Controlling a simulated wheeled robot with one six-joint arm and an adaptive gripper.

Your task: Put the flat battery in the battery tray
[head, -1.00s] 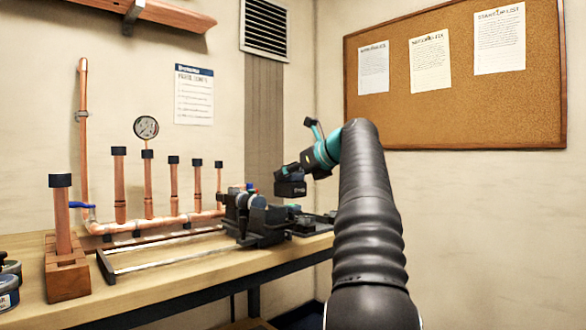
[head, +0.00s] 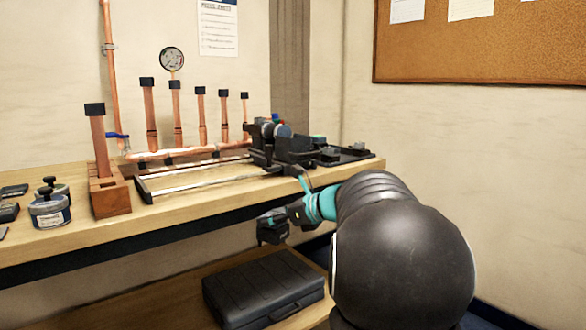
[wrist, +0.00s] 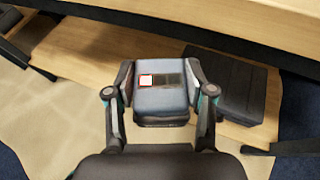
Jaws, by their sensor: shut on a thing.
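My gripper (wrist: 160,75) is shut on the flat battery (wrist: 158,99), a dark grey block with a small pale square and a dark patch on its upper face. One finger presses on each side of it. In the head view the battery (head: 271,230) hangs in front of the bench, below the bench top and above the lower shelf. I cannot tell for sure which item is the battery tray; a low black tray-like thing (head: 347,154) lies at the right end of the bench top.
A black case (head: 262,285) lies on the lower shelf (head: 160,305). The bench top (head: 180,198) carries a copper manifold (head: 205,152), a black clamp-like machine (head: 285,148), a wooden block with a pipe (head: 108,195) and tins (head: 49,211). Dark flat items lie at far left.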

